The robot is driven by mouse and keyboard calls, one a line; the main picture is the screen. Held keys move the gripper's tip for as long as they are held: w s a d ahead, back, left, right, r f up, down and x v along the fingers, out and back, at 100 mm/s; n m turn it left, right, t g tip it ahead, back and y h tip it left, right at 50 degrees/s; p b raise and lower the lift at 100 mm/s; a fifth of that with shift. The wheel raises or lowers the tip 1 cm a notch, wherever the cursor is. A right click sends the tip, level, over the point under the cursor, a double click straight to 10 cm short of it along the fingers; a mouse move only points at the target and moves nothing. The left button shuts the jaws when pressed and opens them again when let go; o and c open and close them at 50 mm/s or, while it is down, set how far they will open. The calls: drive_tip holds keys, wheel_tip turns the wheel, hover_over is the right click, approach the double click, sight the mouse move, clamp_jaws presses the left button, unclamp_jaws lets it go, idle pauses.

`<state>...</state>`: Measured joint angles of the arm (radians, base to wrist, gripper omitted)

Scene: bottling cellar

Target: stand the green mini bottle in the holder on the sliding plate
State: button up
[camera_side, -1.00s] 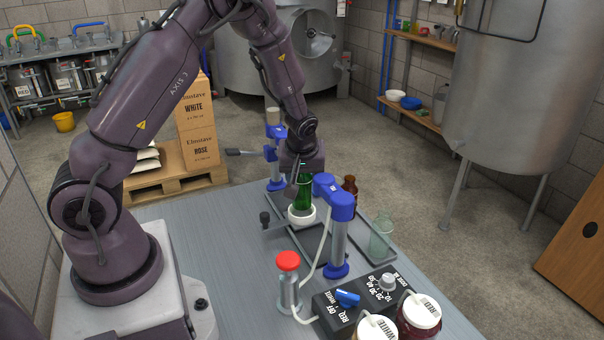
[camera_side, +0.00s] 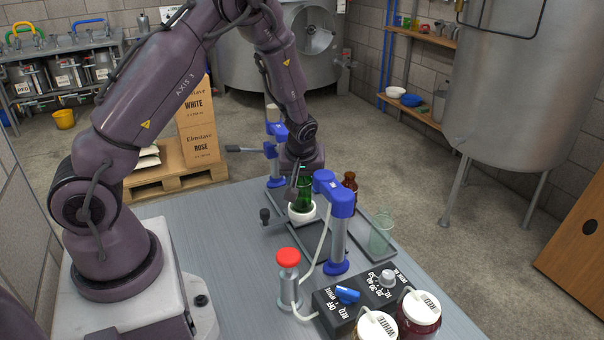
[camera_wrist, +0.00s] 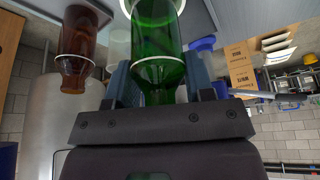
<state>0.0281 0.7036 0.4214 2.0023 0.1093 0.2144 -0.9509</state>
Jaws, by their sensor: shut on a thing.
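The green mini bottle (camera_side: 303,192) stands upright at the white round holder (camera_side: 301,213) on the sliding plate (camera_side: 276,222). Its lower end is at the holder, and how deep it sits cannot be told. My gripper (camera_side: 300,184) is above the holder, shut on the bottle's upper part. In the wrist view the green bottle (camera_wrist: 158,55) lies between the two fingers, with its base end at the top edge by the white holder.
A blue-headed post (camera_side: 338,225) stands close in front of the holder. A brown bottle (camera_side: 349,183) and a clear glass bottle (camera_side: 381,235) stand to the right. A red-topped pump (camera_side: 288,278) and a black control box (camera_side: 362,299) are nearer.

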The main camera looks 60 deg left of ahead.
drive_tip(key=shift+f, duration=0.15)
idle(0.4)
drive_tip(key=shift+f, duration=0.45)
drive_tip(key=shift+f, duration=0.3)
idle(0.5)
drive_tip(key=o, duration=1.5)
drive_tip(key=shift+r, duration=0.1)
drive_tip(key=shift+r, duration=2.9)
drive_tip(key=shift+r, duration=0.1)
